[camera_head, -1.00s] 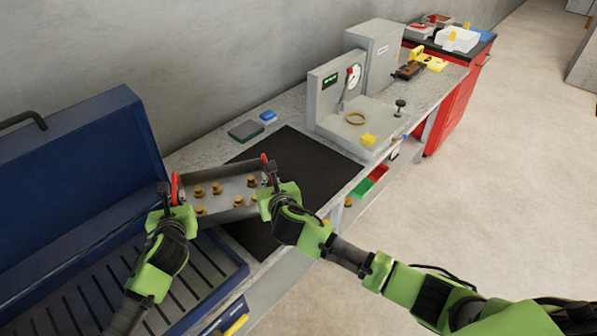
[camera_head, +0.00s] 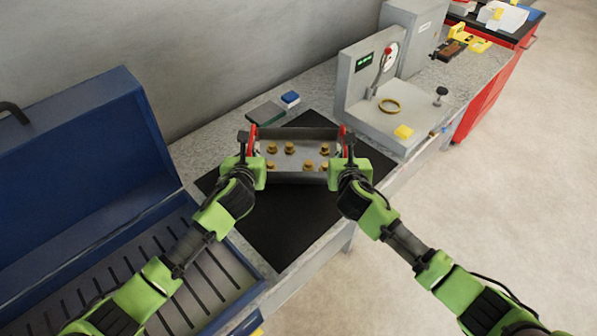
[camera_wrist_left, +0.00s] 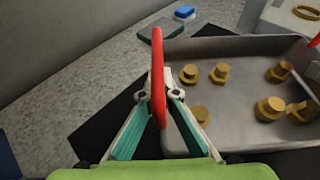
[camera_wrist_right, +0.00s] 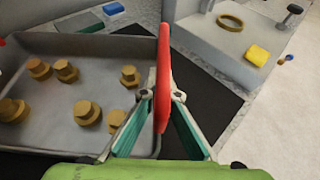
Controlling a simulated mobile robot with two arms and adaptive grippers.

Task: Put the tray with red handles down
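The grey metal tray (camera_head: 298,178) has a red handle at each end and holds several brass fittings (camera_head: 290,148). It is over the black mat (camera_head: 290,222) on the bench; I cannot tell whether it touches the mat. My left gripper (camera_head: 247,148) is shut on the left red handle (camera_wrist_left: 158,78), which stands between its fingers in the left wrist view. My right gripper (camera_head: 346,150) is shut on the right red handle (camera_wrist_right: 163,80), likewise between its fingers in the right wrist view. The tray looks roughly level.
A blue slatted-floor cabinet (camera_head: 75,170) with its lid up stands at left. A grey gauge fixture (camera_head: 395,110) with a brass ring and yellow block is to the right. A green-grey box (camera_head: 265,113) and blue block (camera_head: 290,98) lie behind the tray. The mat's front is bare.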

